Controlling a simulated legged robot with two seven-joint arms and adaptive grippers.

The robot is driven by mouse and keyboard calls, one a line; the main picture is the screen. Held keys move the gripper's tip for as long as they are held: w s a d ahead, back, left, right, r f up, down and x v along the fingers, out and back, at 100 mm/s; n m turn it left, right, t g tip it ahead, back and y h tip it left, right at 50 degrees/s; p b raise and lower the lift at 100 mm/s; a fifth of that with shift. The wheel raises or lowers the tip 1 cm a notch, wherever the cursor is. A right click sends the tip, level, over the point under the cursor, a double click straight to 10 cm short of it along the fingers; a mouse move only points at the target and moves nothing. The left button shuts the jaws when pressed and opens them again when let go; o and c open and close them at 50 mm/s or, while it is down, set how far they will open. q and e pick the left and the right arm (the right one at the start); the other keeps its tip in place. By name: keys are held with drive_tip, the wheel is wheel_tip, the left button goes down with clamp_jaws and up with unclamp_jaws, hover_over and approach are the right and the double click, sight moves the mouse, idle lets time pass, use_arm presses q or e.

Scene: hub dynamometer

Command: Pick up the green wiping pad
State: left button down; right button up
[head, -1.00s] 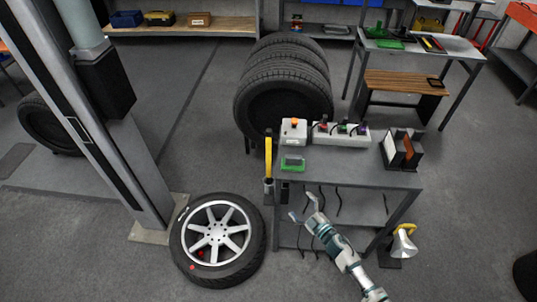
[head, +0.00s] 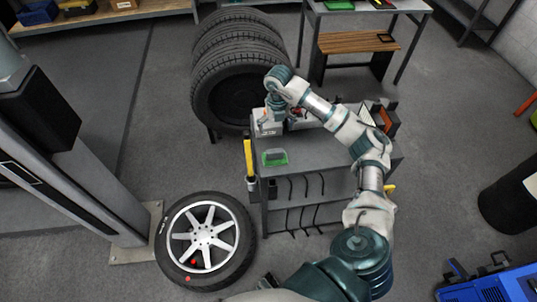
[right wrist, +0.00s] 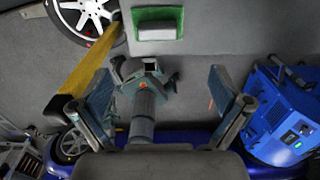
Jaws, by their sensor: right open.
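The green wiping pad (head: 275,157), with a pale grey block on it, lies near the front left corner of the grey cart top (head: 320,150). In the right wrist view the pad (right wrist: 158,24) shows at the top, beyond my fingertips. My right gripper (head: 270,122) is above the back left of the cart top, apart from the pad; the forearm partly hides it. In the right wrist view my right gripper (right wrist: 160,95) has its two fingers wide apart with nothing held. A grey and teal arm end, likely mine, shows far below between them; its jaw state is unclear.
A white box (head: 268,128) stands behind the pad, close to my right gripper. A yellow-handled tool (head: 249,160) stands at the cart's left side. A wheel (head: 205,240) lies on the floor; tyres (head: 228,75) stand behind. A blue machine (head: 490,287) is at lower right.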

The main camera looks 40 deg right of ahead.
hover_over(275, 151)
drive_tip(key=f, duration=0.5)
drive_tip(key=d+f, duration=0.1)
drive_tip(key=f, duration=0.1)
drive_tip(key=shift+f, duration=0.15)
drive_tip(key=shift+a+f, duration=0.25)
drive_tip(key=shift+f, duration=0.3)
drive_tip(key=f, duration=0.4)
drive_tip(key=shift+w+a+f, duration=0.1)
drive_tip(key=shift+a+f, duration=0.1)
drive_tip(key=shift+f, duration=0.05)
drive_tip(key=shift+d+f, duration=0.1)
drive_tip(key=shift+f, duration=0.2)
drive_tip(key=shift+r, duration=0.1)
drive_tip(key=c, duration=1.2)
